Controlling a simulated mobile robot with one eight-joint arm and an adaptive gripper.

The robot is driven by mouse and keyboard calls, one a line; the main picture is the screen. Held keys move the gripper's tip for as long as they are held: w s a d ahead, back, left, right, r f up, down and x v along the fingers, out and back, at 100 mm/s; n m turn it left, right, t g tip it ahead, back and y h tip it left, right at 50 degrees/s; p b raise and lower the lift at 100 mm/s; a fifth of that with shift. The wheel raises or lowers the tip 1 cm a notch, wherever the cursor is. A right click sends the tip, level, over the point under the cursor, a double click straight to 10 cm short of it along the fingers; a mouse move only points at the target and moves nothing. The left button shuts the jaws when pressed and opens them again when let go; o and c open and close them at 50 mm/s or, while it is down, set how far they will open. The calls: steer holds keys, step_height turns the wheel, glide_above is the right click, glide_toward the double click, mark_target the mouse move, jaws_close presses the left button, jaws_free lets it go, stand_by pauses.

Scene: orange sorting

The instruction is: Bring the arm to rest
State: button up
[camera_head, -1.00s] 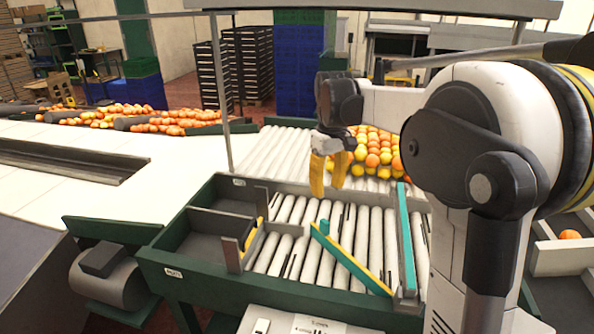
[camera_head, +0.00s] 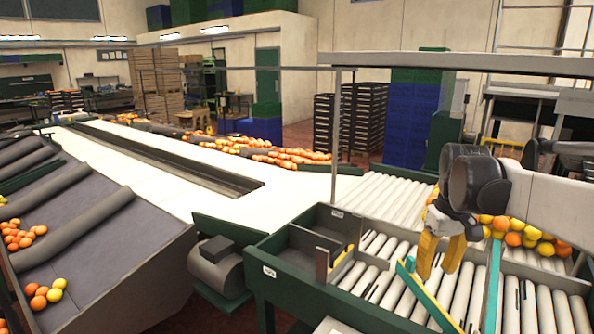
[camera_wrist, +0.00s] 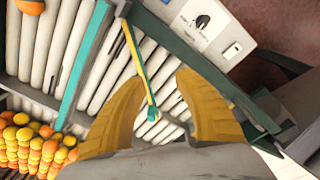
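My arm reaches in from the right in the head view. My gripper (camera_head: 439,257), with yellow fingers, points down above the roller table (camera_head: 377,285). The fingers are apart and nothing shows between them. The wrist view also shows both fingers spread (camera_wrist: 160,103), with white rollers and a teal-and-yellow divider bar (camera_wrist: 138,60) below them. My gripper looks to be above the rollers, not touching them.
Oranges and lemons (camera_head: 530,238) lie on the rollers behind my gripper. A teal rail (camera_head: 494,285) stands right of it. A control panel (camera_wrist: 205,25) is at the table's edge. A white conveyor (camera_head: 150,160) and sloped chute (camera_head: 90,240) lie left.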

steer(key=s+a+f+m+t+b, duration=0.1)
steer(key=s+a+f+t+b, duration=0.2)
steer(key=s+a+f+b, duration=0.2)
steer(key=s+a+f+m+t+b, duration=0.1)
steer(key=s+a+f+t+b, duration=0.2)
steer(key=s+f, duration=0.8)
steer(key=s+a+b, duration=0.2)
steer(key=s+a, duration=0.1)
steer(key=shift+s+a, duration=0.15)
steer(key=shift+s, duration=0.15)
steer(key=shift+r, duration=0.1)
